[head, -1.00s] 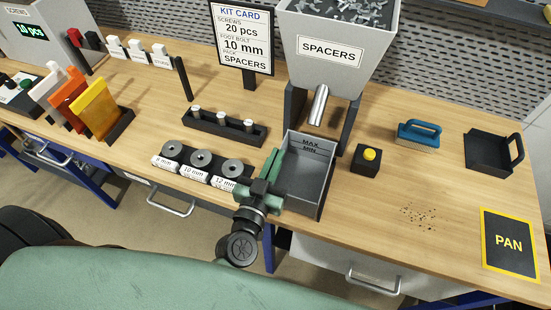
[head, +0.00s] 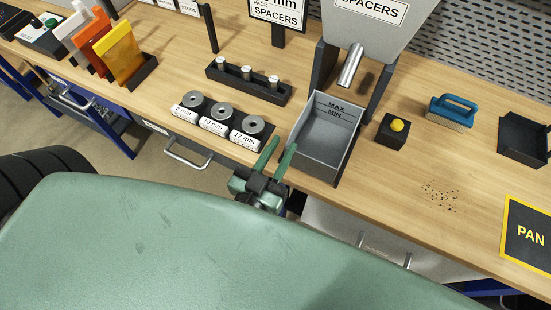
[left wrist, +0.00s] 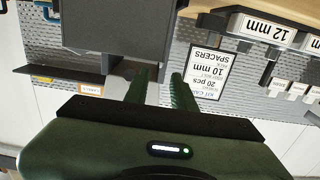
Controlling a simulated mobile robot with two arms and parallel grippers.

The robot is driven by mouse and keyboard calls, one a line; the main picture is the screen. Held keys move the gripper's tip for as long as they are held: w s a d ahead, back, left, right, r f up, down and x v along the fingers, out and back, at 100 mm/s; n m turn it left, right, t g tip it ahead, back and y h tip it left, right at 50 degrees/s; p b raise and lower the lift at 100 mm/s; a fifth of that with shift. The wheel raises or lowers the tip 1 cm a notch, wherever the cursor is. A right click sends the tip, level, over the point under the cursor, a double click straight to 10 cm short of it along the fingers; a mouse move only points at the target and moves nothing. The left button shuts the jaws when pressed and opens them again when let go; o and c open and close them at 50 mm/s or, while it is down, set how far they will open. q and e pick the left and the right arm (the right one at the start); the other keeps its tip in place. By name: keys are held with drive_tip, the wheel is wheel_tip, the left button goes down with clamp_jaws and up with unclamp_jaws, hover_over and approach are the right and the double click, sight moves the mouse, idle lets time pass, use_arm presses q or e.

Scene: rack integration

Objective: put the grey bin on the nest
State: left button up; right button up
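The grey bin (head: 320,136) stands upright and empty on the bench, under the spout of the spacer dispenser (head: 376,25). Its inner back wall bears MAX and MIN marks. My left gripper (head: 281,147) is at the bench's front edge, just left of the bin's near end. Its two green fingers are apart with nothing between them, and they look clear of the bin. In the left wrist view the fingers (left wrist: 160,88) are also spread, with the bin's dark side (left wrist: 118,25) beyond them. No nest can be made out; the bin hides what is under it. My right gripper is not in view.
Several labelled weights (head: 221,112) stand left of the bin, with a dark peg holder (head: 246,88) behind them. A yellow-button box (head: 393,130) is close on the right. Further right are a blue brush (head: 453,110), loose crumbs (head: 440,195) and a PAN mat (head: 528,236).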

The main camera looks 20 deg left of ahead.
use_arm(q)
drive_tip(key=shift+s, duration=1.3)
